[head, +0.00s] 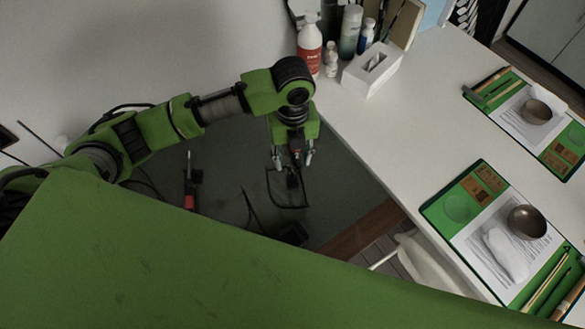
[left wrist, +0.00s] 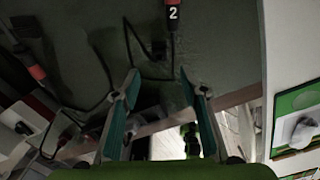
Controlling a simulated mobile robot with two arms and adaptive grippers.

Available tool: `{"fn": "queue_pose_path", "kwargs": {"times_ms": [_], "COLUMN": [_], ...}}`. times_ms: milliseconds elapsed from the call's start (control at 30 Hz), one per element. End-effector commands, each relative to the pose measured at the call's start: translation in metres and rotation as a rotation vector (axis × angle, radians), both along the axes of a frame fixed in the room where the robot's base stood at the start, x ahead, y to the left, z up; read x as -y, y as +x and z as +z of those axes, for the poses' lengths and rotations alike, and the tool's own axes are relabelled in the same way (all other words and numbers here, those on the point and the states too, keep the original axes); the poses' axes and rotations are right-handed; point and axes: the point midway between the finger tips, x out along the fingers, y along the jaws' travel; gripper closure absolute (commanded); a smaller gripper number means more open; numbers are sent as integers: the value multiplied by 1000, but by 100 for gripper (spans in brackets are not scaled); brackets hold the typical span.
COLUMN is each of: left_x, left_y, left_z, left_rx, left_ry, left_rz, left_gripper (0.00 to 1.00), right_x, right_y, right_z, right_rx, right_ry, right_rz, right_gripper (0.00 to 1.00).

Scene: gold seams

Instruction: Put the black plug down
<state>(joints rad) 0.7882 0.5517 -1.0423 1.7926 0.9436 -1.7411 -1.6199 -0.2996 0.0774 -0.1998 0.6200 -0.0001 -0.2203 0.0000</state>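My left gripper (head: 293,163) hangs over the dark floor beside the white table. Its fingers are spread apart, and it also shows in the left wrist view (left wrist: 160,84) with nothing between the fingertips. A black plug (head: 292,182) with a dark cable shows just below the fingertips in the head view. In the left wrist view the black plug (left wrist: 158,48) appears beyond the fingertips, apart from both fingers. Whether it rests fully on the floor is hard to tell. My right gripper is in neither view.
A black-and-red connector (head: 189,195) and a dark box (head: 294,233) lie on the floor among cables. A red-ended cable marked 2 (left wrist: 173,14) shows in the left wrist view. The white table (head: 385,130) carries bottles, a tissue box (head: 371,72) and green mats with bowls.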

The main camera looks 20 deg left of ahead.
Motion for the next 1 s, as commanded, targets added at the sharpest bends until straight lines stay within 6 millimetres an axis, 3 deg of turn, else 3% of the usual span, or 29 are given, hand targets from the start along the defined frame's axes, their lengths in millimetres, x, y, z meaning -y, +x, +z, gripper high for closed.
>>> {"fn": "queue_pose_path", "kwargs": {"times_ms": [233,867,1000], "left_x": [0,0,0], "left_y": [0,0,0], "left_z": [30,35,52], "left_rx": [0,0,0], "left_ry": [0,1,0], "left_rz": [0,0,0], "left_gripper": [60,60,60], "right_x": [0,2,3], "right_y": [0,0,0], "right_z": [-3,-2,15], "right_rx": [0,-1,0], "right_ry": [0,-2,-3], "right_rz": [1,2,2], "right_gripper": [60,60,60]}}
